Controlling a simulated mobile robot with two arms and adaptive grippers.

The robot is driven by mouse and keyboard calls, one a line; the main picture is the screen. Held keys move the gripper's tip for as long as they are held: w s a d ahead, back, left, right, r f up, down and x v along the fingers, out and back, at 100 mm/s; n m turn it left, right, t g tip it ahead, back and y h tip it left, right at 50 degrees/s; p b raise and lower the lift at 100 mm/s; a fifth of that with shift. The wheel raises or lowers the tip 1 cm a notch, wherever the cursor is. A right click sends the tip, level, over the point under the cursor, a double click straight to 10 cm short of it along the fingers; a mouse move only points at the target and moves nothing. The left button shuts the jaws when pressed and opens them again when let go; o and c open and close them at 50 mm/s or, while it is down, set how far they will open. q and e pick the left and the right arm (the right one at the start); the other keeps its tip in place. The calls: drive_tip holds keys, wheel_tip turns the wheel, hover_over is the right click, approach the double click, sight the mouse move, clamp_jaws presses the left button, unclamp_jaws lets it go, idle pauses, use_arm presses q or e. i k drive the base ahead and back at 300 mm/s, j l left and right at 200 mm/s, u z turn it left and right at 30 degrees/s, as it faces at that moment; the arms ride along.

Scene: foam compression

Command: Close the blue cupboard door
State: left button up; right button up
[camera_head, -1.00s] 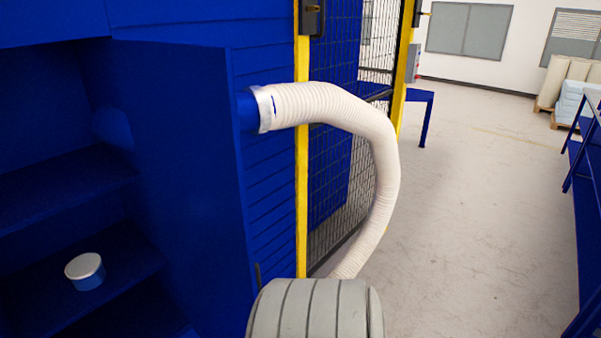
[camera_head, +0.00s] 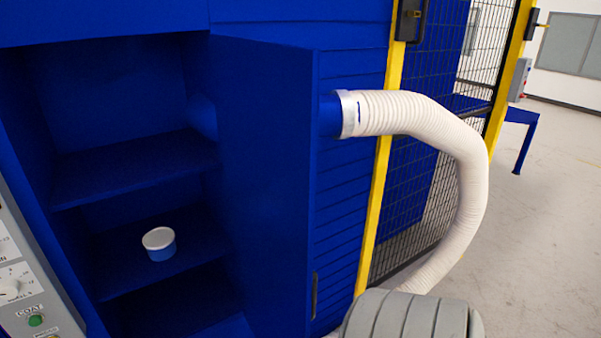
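The blue cupboard (camera_head: 130,180) stands at the left with its inside exposed. Its blue door (camera_head: 265,190) stands open at the right side of the opening, swung out towards me. A dark upright handle (camera_head: 314,296) shows low beside the door's outer edge. A small blue tub with a white lid (camera_head: 159,243) sits on a shelf inside, clear of the door. Neither of my grippers is in view, so their state does not show.
A white ribbed hose (camera_head: 440,125) curves out from the blue wall right of the door. A grey ribbed round object (camera_head: 412,316) stands low in front. A yellow-framed mesh fence (camera_head: 425,150) is behind. A control panel (camera_head: 25,280) is at the lower left. Floor is free at right.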

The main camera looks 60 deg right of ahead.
sight(267, 95)
drive_tip(key=k+l+z, duration=0.1)
drive_tip(key=l, duration=0.3)
drive_tip(key=k+l+z, duration=0.15)
drive_tip(key=l, duration=0.3)
drive_tip(key=k+l+z, duration=0.1)
drive_tip(key=l, duration=0.35)
drive_tip(key=k+l+z, duration=0.1)
drive_tip(key=l, duration=0.35)
